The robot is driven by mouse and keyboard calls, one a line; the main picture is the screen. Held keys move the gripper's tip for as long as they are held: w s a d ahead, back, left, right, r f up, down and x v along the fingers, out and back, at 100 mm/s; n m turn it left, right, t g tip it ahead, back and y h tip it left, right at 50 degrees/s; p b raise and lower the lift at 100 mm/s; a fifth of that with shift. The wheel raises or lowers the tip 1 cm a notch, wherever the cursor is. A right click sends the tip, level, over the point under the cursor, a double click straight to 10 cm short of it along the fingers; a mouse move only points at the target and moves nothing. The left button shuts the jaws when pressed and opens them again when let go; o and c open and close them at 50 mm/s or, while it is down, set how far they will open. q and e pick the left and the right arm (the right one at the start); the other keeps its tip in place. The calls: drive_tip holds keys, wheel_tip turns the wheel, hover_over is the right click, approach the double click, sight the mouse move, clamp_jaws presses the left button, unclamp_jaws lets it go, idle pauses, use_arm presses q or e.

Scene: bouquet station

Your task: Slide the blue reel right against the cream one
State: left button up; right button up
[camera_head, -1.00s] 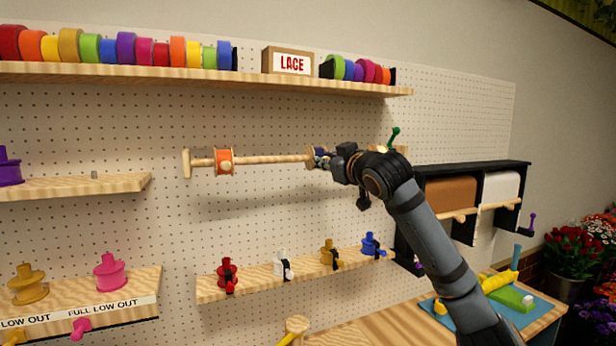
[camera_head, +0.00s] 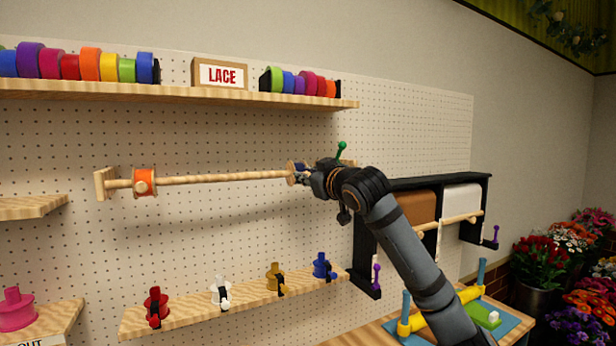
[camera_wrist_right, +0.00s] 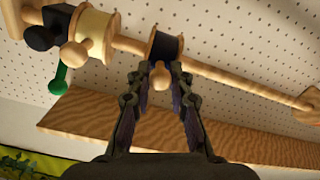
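The blue reel (camera_head: 300,168) rides on a wooden rod (camera_head: 225,178) in front of the pegboard. In the right wrist view the blue reel (camera_wrist_right: 165,46) looks nearly black, with wooden flanges and a round wooden knob. My right gripper (camera_head: 298,174) is at this reel. In the wrist view its fingertips (camera_wrist_right: 161,76) close on the knob from both sides. The cream reel (camera_wrist_right: 92,34) sits further along the rod, with a short bare stretch between the two reels. In the head view my wrist hides the cream reel. My left gripper is out of view.
An orange reel (camera_head: 144,182) sits near the rod's left end. A black part (camera_wrist_right: 48,28) and a green-knobbed lever (camera_wrist_right: 60,80) lie beyond the cream reel. A ribbon shelf (camera_head: 200,95) runs above; a lower shelf (camera_head: 190,312) carries several small reels.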

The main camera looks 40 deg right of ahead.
drive_tip(key=o, duration=0.4)
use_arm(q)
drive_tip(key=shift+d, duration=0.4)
use_arm(e)
drive_tip(key=shift+o, duration=0.2)
drive_tip(key=shift+r, duration=0.15)
wheel_tip(320, 180, up, 8)
drive_tip(key=shift+w+a+r, duration=0.1)
drive_tip(key=shift+r, duration=0.75)
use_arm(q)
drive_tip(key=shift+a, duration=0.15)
